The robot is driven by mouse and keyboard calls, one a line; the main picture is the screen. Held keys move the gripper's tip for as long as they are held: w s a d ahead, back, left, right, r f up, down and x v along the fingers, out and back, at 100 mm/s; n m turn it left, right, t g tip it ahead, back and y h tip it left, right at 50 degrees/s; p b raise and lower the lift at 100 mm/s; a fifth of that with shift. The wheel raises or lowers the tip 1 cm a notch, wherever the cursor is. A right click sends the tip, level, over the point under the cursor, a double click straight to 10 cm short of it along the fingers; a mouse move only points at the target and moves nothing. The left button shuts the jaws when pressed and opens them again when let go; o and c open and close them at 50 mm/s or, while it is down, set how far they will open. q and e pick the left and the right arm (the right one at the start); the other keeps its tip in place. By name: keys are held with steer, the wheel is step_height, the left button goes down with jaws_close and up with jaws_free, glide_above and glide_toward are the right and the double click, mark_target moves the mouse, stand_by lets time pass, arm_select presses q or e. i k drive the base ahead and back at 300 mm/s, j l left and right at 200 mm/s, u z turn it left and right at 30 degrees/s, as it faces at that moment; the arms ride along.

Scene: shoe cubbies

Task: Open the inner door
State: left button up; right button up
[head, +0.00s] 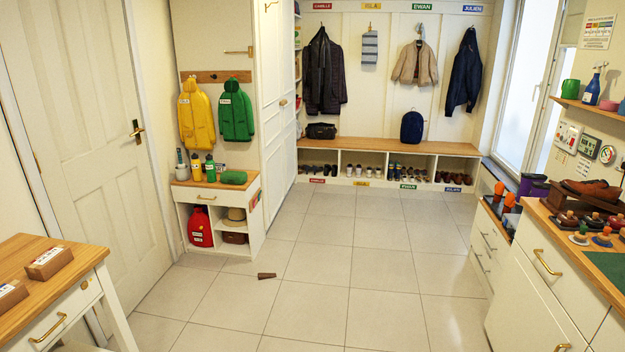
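A white panelled door (85,125) stands at the left in the head view and looks shut in its white frame. A dark and brass lever handle (137,131) sits near its right edge. No label on the door shows, so I cannot tell for sure that it is the inner door. Neither of my grippers is in view.
A wooden-topped table (48,262) stands at the lower left, close to the door. A small brown wedge (266,276) lies on the otherwise mostly clear tiled floor (330,265). A low cubby unit (215,200) stands right of the door; a counter (560,250) is at the right.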

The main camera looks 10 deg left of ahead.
mark_target(68, 62)
steer(key=i+u, duration=0.2)
steer(key=i, duration=0.35)
steer(key=i+u, duration=0.25)
steer(key=i, duration=0.25)
steer(key=i+l+u, duration=0.2)
steer(key=i, duration=0.35)
steer(key=i+l+u, duration=0.2)
steer(key=i, duration=0.3)
steer(key=i+j+u, duration=0.15)
steer(key=i+u, duration=0.15)
steer(key=i, duration=0.2)
steer(key=i+u, duration=0.25)
steer(key=i, duration=0.25)
steer(key=i+u, duration=0.3)
steer(key=i, duration=0.2)
steer(key=i+l+u, duration=0.25)
steer(key=i, duration=0.25)
steer(key=i+l+u, duration=0.3)
steer(key=i, duration=0.15)
steer(key=i+j, duration=0.05)
steer(key=j, duration=0.05)
